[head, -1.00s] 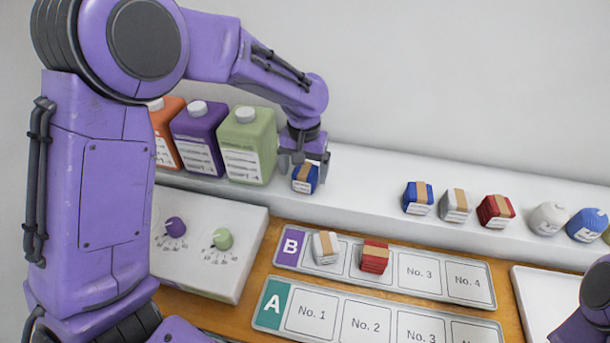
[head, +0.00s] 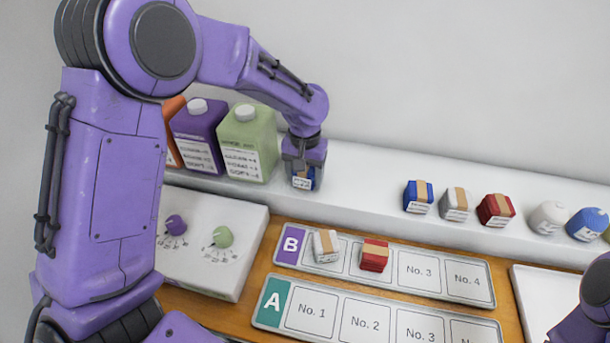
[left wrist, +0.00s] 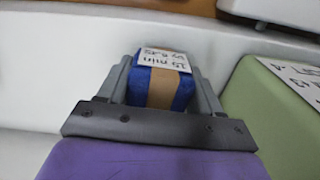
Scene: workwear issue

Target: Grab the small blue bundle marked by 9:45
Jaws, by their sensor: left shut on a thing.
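A small blue bundle (head: 303,183) with a tan band and a white label stands on the white shelf beside the green jug. My left gripper (head: 303,172) comes down on it from above and is shut on it. In the left wrist view the blue bundle (left wrist: 182,97) sits between the two grey fingers (left wrist: 160,88). Its label reads "15 min" with a second line that looks like "by 9:45", small and blurred. Another blue bundle (head: 418,197) with a tan band stands further right on the shelf. My right gripper is out of view; only part of that arm shows at the lower right.
Green (head: 247,145) and purple (head: 198,137) jugs stand left of the gripper. White (head: 455,205) and red (head: 496,211) bundles stand right on the shelf. Tray B (head: 345,275) holds a white and a red bundle; tray A (head: 385,339) shows empty slots. A dial box (head: 205,268) is in front.

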